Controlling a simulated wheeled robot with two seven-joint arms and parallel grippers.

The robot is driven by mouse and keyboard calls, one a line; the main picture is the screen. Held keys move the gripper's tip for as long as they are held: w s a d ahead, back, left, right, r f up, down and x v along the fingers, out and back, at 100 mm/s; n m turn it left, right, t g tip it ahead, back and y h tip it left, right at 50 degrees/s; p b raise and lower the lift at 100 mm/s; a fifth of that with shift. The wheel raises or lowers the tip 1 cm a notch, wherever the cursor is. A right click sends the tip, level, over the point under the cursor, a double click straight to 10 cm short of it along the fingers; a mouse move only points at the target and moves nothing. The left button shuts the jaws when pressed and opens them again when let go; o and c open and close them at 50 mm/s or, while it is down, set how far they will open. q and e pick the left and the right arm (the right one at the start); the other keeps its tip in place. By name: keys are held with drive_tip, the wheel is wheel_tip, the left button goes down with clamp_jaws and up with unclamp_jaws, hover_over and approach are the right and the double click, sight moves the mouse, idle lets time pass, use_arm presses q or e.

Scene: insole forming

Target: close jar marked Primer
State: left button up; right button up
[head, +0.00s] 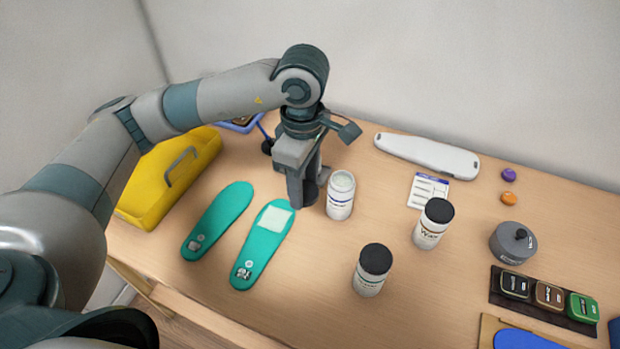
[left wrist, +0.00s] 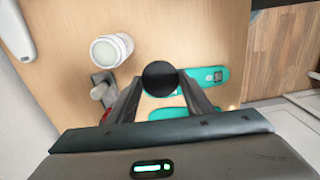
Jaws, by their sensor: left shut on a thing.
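An open white jar (head: 340,196) without a lid stands upright near the middle of the table; its label is too small to read. It also shows in the left wrist view (left wrist: 110,50). My left gripper (head: 304,196) is just left of this jar, pointing down, shut on a round black lid (left wrist: 160,78). The lid is between the fingertips, apart from the jar, and partly hidden by the fingers in the head view. Two other jars with black lids stand to the right, one farther back (head: 433,224) and one nearer (head: 371,270). My right gripper is out of view.
Two green insoles (head: 218,220) (head: 268,250) lie left of the jar, near a yellow case (head: 150,195). A white printed card (head: 427,190), a pale long tool (head: 425,156) and a grey pot (head: 512,243) lie to the right. Bare table separates the jars.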

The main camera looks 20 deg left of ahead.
use_arm(q)
drive_tip(key=m, duration=0.3)
drive_tip(key=shift+s+a+f+m, duration=0.25)
drive_tip(key=shift+a+f+m, duration=0.05)
drive_tip(key=m, duration=0.5)
drive_tip(key=shift+s+a+f, duration=0.3)
drive_tip(key=shift+s+a, duration=0.05)
drive_tip(key=shift+s, duration=0.05)
drive_tip(key=m, duration=0.5)
drive_tip(key=shift+s+a+f+b, duration=0.3)
drive_tip(key=shift+s+a+b, duration=0.05)
drive_tip(key=m, duration=0.3)
drive_tip(key=shift+s+a+f+m, duration=0.2)
drive_tip(key=shift+s+a+m, duration=0.05)
drive_tip(key=shift+m, duration=0.05)
